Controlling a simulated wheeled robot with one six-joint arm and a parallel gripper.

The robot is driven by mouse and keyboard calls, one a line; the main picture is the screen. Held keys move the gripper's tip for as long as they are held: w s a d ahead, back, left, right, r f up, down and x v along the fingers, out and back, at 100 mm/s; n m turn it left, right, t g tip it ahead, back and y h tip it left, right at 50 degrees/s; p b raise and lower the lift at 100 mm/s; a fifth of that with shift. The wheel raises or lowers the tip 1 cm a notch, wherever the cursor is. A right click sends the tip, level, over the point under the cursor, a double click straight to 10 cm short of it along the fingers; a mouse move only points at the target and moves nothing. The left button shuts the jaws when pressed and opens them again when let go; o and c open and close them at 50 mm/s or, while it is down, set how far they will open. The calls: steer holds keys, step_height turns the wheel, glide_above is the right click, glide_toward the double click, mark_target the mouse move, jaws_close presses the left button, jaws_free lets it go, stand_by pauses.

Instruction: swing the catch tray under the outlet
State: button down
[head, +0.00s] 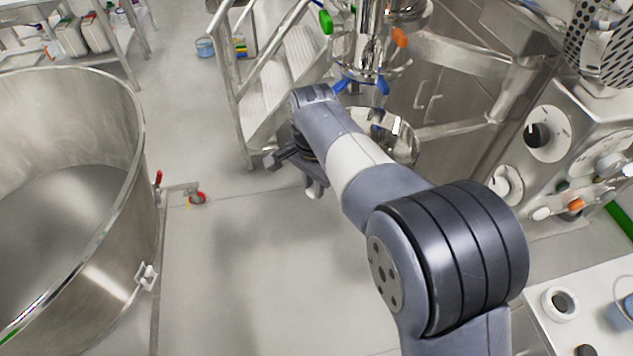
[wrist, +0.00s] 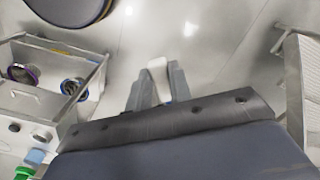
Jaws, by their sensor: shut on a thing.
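A round steel pan (head: 405,142), which looks like the catch tray, sits below a steel outlet (head: 371,55) with blue clamp levers. My arm hides the pan's left part, so I cannot tell how well it lines up with the outlet. My gripper (head: 314,188) is left of the pan and mostly hidden behind my arm in the head view. In the wrist view, my gripper (wrist: 157,88) is shut on a pale, narrow bar (wrist: 157,67) between its two grey fingers. I cannot see whether this bar joins the pan.
A large steel vessel (head: 133,185) stands at the left. White steps with a rail (head: 240,105) stand behind my gripper. A control panel with knobs (head: 560,150) is at the right, above a white table (head: 600,280). The floor between vessel and arm is largely clear.

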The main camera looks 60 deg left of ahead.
steer(key=shift+w, duration=0.1)
steer(key=c, duration=1.3)
jaws_free()
steer(key=shift+r, duration=0.1)
step_height(320, 180, up, 11)
steer(key=shift+f+b, duration=0.15)
steer(key=shift+b, duration=0.25)
